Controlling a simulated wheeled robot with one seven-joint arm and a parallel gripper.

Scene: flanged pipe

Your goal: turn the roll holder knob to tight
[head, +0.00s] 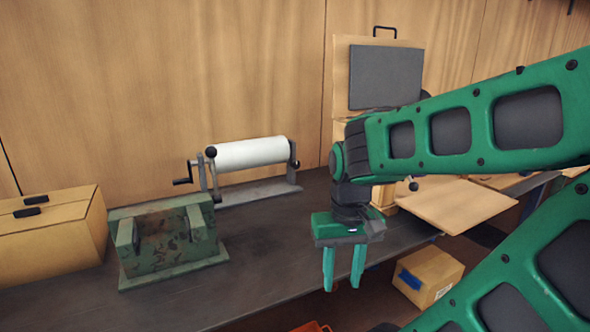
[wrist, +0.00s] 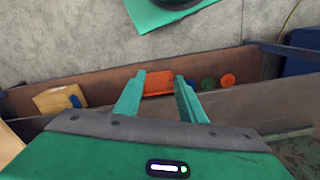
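The roll holder (head: 250,195) stands on the dark bench in the head view, with a white roll (head: 250,153) across it. It has a crank handle (head: 183,181) at its left end and dark round knobs on its end posts, one at the left (head: 211,151) and one at the right (head: 294,163). Which one is the task's knob, and how tight it is, I cannot tell. My gripper (head: 342,284) points down by the bench's front edge, right of and nearer than the holder. Its fingers are apart and empty; they also show in the wrist view (wrist: 158,83). The holder is not in the wrist view.
A camouflage-patterned block (head: 165,237) on a base stands left of the roll holder. A tan case (head: 50,235) is further left. A cardboard box (head: 427,275) is low at the right. The bench top (head: 255,260) in front of the holder is clear.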

